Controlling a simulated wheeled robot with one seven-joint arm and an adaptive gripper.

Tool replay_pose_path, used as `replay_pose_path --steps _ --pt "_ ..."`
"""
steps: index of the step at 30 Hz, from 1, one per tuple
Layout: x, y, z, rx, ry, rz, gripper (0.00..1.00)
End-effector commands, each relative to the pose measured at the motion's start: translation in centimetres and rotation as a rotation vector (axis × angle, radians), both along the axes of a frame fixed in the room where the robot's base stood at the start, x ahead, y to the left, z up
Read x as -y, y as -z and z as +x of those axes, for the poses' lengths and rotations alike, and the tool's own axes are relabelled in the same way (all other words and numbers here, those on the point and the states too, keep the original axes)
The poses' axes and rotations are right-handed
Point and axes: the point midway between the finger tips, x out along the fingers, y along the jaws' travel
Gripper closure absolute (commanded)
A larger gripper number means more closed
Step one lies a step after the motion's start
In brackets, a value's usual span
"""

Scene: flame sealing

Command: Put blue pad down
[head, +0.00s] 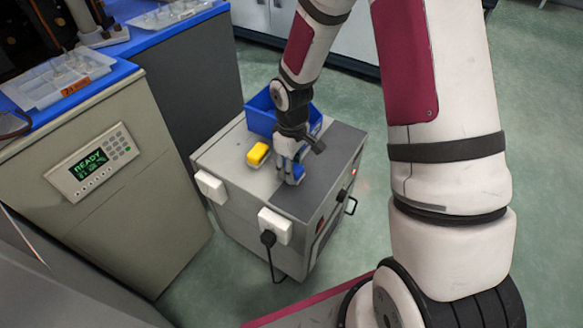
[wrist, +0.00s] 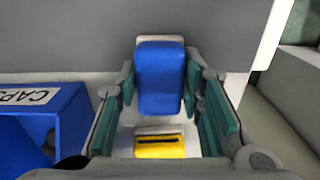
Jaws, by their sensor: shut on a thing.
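The blue pad (wrist: 160,78) is between the teal-lined fingers of my gripper (wrist: 160,92) in the wrist view, with a finger on each side. My gripper (head: 291,168) is shut on it. In the head view the blue pad (head: 299,172) shows only in part at the fingertips, low over the dark grey strip on top of the cabinet (head: 318,160). I cannot tell whether the pad touches that surface.
A yellow block (head: 257,154) lies left of my gripper; a yellow slotted piece (wrist: 160,147) shows in the wrist view. A blue bin (head: 262,115), labelled CAPS in the wrist view (wrist: 75,112), stands behind. White boxes (head: 275,226) edge the cabinet's front. The strip's front part is clear.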

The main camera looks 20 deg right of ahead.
Motion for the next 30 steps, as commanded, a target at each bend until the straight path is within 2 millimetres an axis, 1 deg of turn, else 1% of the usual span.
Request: replay_pose_path --steps 4,5,6,7,16,19,23,30 --pt "0.0 0.4 0.0 0.000 0.000 0.000 0.88" --pt "0.0 0.3 0.0 0.000 0.000 0.000 0.59" --pt "0.0 0.3 0.0 0.000 0.000 0.000 0.50" --pt "0.0 0.3 0.0 0.000 0.000 0.000 0.45" --pt "0.0 0.2 0.0 0.000 0.000 0.000 0.45" --pt "0.0 -0.3 0.0 0.001 0.000 0.000 0.45" --pt "0.0 -2.3 0.1 0.004 0.001 -0.001 0.45" --pt "0.1 -7.4 0.1 0.004 0.001 -0.001 0.45"
